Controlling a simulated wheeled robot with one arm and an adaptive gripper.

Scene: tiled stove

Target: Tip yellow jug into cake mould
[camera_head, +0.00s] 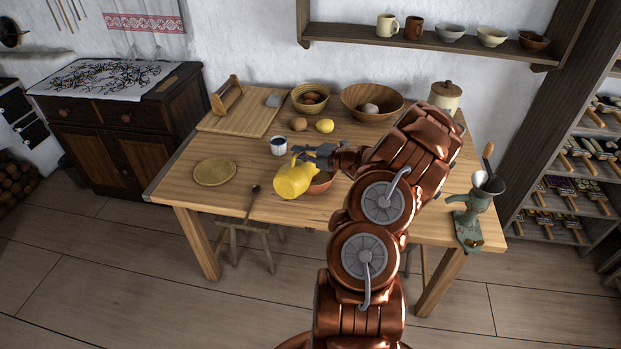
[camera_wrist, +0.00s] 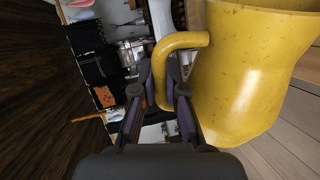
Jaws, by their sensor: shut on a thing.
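The yellow jug (camera_head: 293,179) is tilted over on its side above the table in the head view. It fills the right of the wrist view (camera_wrist: 238,75). My gripper (camera_head: 312,152) is shut on the jug's handle, which runs between the two fingers in the wrist view (camera_wrist: 160,95). The cake mould (camera_head: 320,184), a reddish-brown bowl shape, stands on the table just behind and right of the jug. The jug and my arm hide part of it. I cannot tell whether anything is flowing from the jug.
The wooden table (camera_head: 190,165) also holds a blue-white mug (camera_head: 278,146), a round yellow mat (camera_head: 214,171), a wooden spoon (camera_head: 253,198), a lemon (camera_head: 325,126) and a large wooden bowl (camera_head: 372,100). A grinder (camera_head: 471,215) stands at the right edge. The front left of the table is mostly clear.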

